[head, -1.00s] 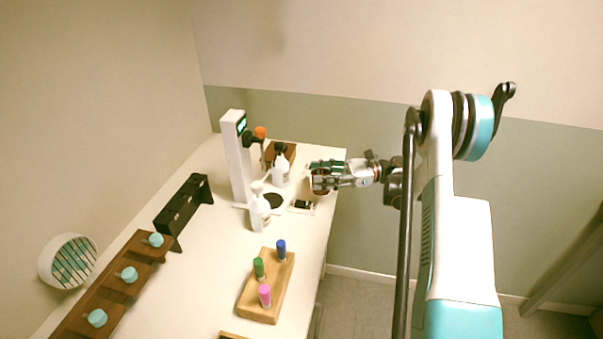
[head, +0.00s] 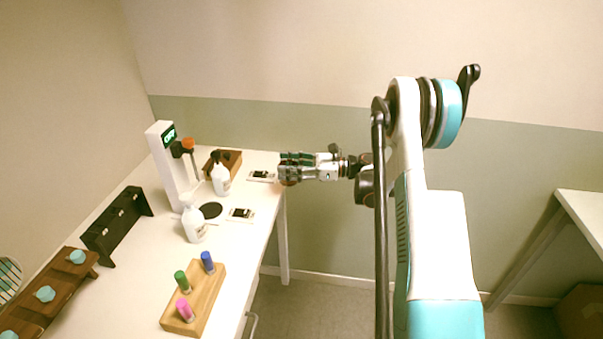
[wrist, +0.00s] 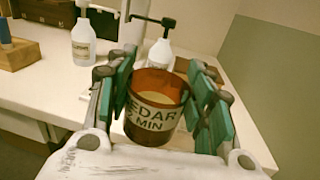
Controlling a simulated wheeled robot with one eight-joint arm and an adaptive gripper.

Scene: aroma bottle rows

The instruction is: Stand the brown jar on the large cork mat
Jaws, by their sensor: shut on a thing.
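The brown jar (wrist: 155,101) is a translucent amber-brown cup with an open top and a pale label reading "CEDAR" and "MIN". My gripper (wrist: 163,96) is shut on it, with green-padded fingers on both sides, and the jar looks roughly upright. In the head view my gripper (head: 286,170) is at the far right corner of the white table, and only a bit of the jar (head: 289,182) shows beneath the fingers. I cannot see the large cork mat in either view.
The white table (head: 140,272) holds a tall white device (head: 172,165), pump bottles (head: 194,224), a wooden block with coloured vials (head: 207,300), a black rack (head: 117,227) and small cards. A second table (head: 585,212) stands at right, with open floor between.

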